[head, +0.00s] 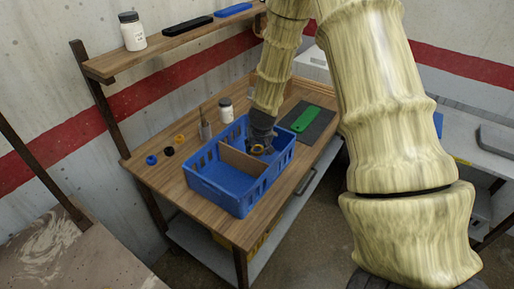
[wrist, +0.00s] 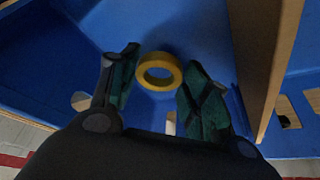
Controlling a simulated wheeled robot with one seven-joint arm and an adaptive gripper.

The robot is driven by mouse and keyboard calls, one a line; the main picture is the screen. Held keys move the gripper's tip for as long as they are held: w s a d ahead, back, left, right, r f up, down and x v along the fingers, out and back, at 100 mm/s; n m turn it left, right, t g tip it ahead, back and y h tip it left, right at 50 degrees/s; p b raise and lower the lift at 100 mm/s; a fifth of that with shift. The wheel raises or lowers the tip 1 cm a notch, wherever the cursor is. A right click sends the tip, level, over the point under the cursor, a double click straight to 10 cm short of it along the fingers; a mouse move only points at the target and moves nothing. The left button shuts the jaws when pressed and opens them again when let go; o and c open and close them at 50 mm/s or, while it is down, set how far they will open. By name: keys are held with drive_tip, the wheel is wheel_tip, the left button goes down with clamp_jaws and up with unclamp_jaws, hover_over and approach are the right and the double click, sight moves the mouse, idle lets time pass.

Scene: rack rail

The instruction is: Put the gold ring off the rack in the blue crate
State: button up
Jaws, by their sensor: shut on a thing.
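The blue crate (head: 222,196) stands on the wooden table, with a brown divider (head: 240,164) across it. My gripper (head: 258,147) reaches down into the crate's far compartment, beyond the divider. It is shut on the gold ring (wrist: 159,72), which sits between the two fingertips in the wrist view. The gold ring also shows small at the fingertips in the head view (head: 257,150). In the wrist view the blue floor and walls (wrist: 180,25) of the crate lie around the ring, and the divider (wrist: 262,60) is to the right. I cannot tell whether the ring touches the floor.
A green item (head: 305,119) lies on a dark mat at right. A shelf (head: 170,42) hangs above.

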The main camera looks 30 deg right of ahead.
drive_tip(key=shift+f, duration=0.55)
drive_tip(key=shift+b, duration=0.3)
drive_tip(key=o, duration=1)
drive_tip(key=shift+f, duration=0.1)
drive_tip(key=shift+r, duration=0.85)
drive_tip(key=b+v, duration=0.1)
drive_tip(key=v, duration=1)
drive_tip(key=shift+s+a+r, duration=0.1)
drive_tip(key=shift+s+r, duration=0.15)
drive_tip(key=shift+s, duration=0.05)
